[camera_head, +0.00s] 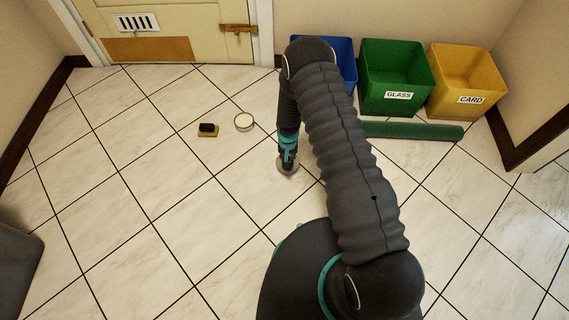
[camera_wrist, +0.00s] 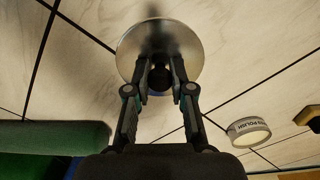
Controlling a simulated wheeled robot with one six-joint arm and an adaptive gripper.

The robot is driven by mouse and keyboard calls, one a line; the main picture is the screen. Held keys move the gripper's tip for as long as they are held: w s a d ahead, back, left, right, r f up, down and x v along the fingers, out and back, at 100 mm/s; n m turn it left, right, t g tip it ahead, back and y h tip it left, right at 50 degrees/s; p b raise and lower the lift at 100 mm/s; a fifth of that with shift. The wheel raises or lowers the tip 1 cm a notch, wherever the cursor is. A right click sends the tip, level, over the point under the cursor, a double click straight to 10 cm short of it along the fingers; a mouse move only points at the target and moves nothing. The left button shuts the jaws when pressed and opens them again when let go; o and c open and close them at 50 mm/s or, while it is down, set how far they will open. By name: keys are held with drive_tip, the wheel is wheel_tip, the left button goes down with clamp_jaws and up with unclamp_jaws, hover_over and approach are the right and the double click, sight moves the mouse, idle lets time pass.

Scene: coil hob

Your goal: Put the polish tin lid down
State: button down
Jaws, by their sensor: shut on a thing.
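My gripper (camera_head: 288,158) is low over the tiled floor, its fingers closed around the dark knob of the polish tin lid (camera_head: 281,168). In the wrist view the lid (camera_wrist: 132,52) is a round, shiny metal disc beyond the fingertips (camera_wrist: 160,76), with the knob between them. I cannot tell whether the lid touches the floor or hangs just above it. The open polish tin (camera_head: 244,121), round with pale contents, stands on the floor up and left of my gripper. Its label shows in the wrist view, where the tin (camera_wrist: 248,132) is at the lower right.
A small brush (camera_head: 207,130) lies left of the tin. A green roll (camera_head: 412,131) lies before the green glass bin (camera_head: 395,80) and yellow card bin (camera_head: 465,85); a blue bin (camera_head: 345,58) is partly hidden by my arm. Floor tiles left of my gripper are clear.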

drive_tip(key=shift+a+f, duration=0.25)
drive_tip(key=shift+f, duration=1.9)
drive_tip(key=shift+f, duration=0.15)
drive_tip(key=c, duration=1)
unclamp_jaws()
drive_tip(key=shift+d, duration=0.1)
